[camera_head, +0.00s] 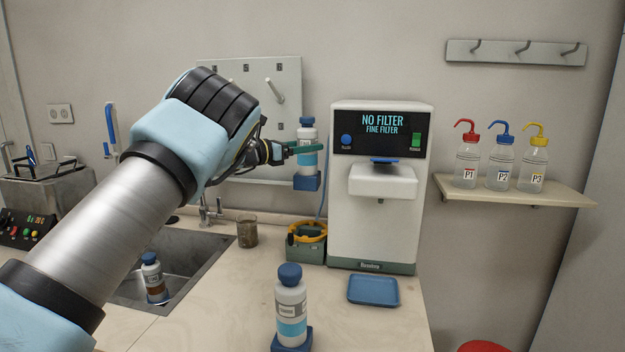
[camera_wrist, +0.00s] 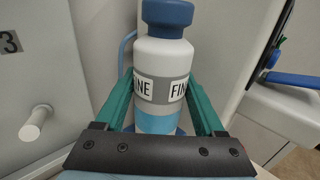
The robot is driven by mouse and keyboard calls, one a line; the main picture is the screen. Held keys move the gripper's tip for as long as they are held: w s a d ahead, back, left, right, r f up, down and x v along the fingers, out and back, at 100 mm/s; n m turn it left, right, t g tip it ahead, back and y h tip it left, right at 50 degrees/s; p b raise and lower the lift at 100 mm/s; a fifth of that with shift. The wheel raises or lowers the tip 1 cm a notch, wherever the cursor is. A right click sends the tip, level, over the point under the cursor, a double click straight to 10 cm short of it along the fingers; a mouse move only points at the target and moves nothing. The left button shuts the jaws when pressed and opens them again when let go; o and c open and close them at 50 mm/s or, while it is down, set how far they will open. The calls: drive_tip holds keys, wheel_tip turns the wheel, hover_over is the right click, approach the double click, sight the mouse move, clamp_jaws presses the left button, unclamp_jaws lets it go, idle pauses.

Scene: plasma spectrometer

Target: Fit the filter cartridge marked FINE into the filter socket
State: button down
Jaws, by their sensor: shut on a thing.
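My gripper (camera_head: 300,150) is shut on a white cartridge (camera_head: 309,135) with a blue cap, a grey band and a light blue band. The wrist view shows the label FINE on this cartridge (camera_wrist: 165,60), upright between the green fingers (camera_wrist: 160,105). It is left of the white machine, with a square blue piece (camera_head: 307,182) directly under it; I cannot tell whether that piece is the socket or part of the cartridge. The machine (camera_head: 345,215) reads NO FILTER and FINE FILTER. A blue part (camera_head: 387,160) sits on its front ledge.
A similar cartridge (camera_head: 291,300) stands on the front counter; another (camera_head: 153,277) is in the sink (camera_head: 185,265). A blue tray (camera_head: 373,291), a green box with a yellow ring (camera_head: 306,240) and a brown beaker (camera_head: 247,231) are nearby. A shelf (camera_head: 515,190) holds bottles P1, P2, P3.

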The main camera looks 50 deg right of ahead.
sight(309, 175)
drive_tip(key=f+b, duration=0.8)
drive_tip(key=shift+s+d+f, duration=0.15)
drive_tip(key=shift+d+f, duration=0.05)
drive_tip(key=shift+f, duration=0.2)
drive_tip(key=shift+f+p, duration=0.85)
drive_tip(key=shift+f, duration=0.7)
wheel_tip(309, 175, down, 3)
drive_tip(key=b, duration=0.5)
drive_tip(key=shift+a+b, duration=0.1)
drive_tip(key=shift+b, duration=0.8)
drive_tip(key=shift+f+b, duration=2.35)
drive_tip(key=shift+b, duration=0.45)
